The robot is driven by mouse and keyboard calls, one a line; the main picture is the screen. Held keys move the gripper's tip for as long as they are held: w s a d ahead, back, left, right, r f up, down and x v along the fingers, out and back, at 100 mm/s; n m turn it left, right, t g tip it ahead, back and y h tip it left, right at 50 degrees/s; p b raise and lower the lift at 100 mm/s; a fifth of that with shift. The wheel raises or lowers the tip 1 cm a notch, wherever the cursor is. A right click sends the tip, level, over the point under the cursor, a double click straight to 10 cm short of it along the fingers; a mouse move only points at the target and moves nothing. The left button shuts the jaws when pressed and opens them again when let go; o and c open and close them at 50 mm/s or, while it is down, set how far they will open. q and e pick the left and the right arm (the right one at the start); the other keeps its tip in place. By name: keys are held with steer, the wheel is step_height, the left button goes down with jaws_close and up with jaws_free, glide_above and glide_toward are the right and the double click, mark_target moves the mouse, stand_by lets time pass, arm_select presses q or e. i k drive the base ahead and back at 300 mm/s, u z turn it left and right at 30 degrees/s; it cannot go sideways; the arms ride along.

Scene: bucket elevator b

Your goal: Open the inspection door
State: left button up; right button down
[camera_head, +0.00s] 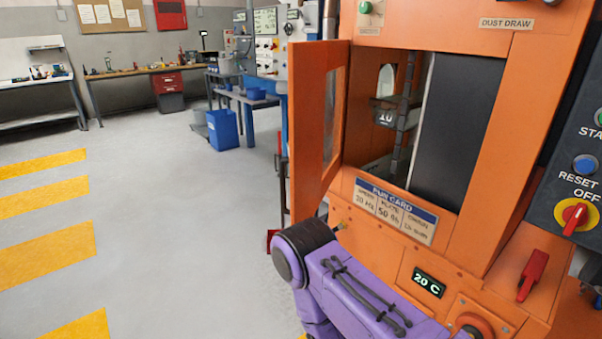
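The inspection door (307,130) is an orange panel with a narrow window, on the left side of the orange machine (475,140). It stands swung outward, at an angle to the machine's front. The opening beside it is uncovered and shows a chain with a bucket (386,117) and a dark panel (453,125) inside. A purple arm of mine with a black joint crosses the lower middle, in front of the machine and below the door. Neither of my grippers shows, so I cannot see whether anything touches the door.
A run card (396,210) and a 20 C display (429,282) are on the machine's front. A control box with a red-yellow switch (575,215) is at right; a red lever (533,275) is nearby. A blue bin (222,129) and benches stand behind. The left floor is clear.

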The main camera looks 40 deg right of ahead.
mark_target(310, 62)
steer(key=z, duration=0.85)
steer(key=i, duration=0.85)
steer(key=z, duration=0.9)
